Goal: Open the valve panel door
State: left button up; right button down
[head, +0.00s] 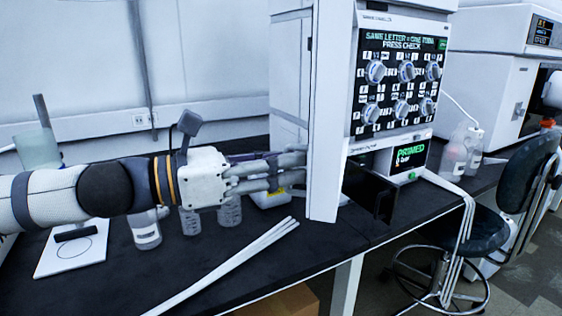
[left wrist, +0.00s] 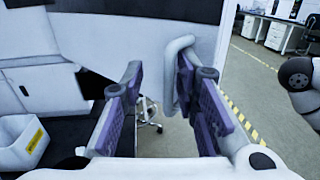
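The valve panel door (head: 325,110) is white and stands swung out from the cabinet, seen nearly edge-on. The valve panel (head: 398,85) with its several round knobs is uncovered to its right. My left gripper (head: 297,165) reaches in from the left, with its fingertips close to the door's left side. In the left wrist view, the gripper's (left wrist: 158,75) purple-padded fingers are apart. The door's white loop handle (left wrist: 168,85) shows between them, close to the right finger; I cannot tell whether they touch. My right gripper is not in view.
A dark bench (head: 290,265) holds bottles (head: 146,230) and white rods (head: 228,265) below my left arm. A small screen (head: 410,157) reading "PRIMED" sits under the knobs. A stool (head: 480,230) stands at the right.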

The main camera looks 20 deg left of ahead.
pick_arm(q)
jog(key=v, duration=0.7)
jog(key=shift+s+a, duration=0.15)
jog(key=shift+a, duration=0.05)
dwell(0.4)
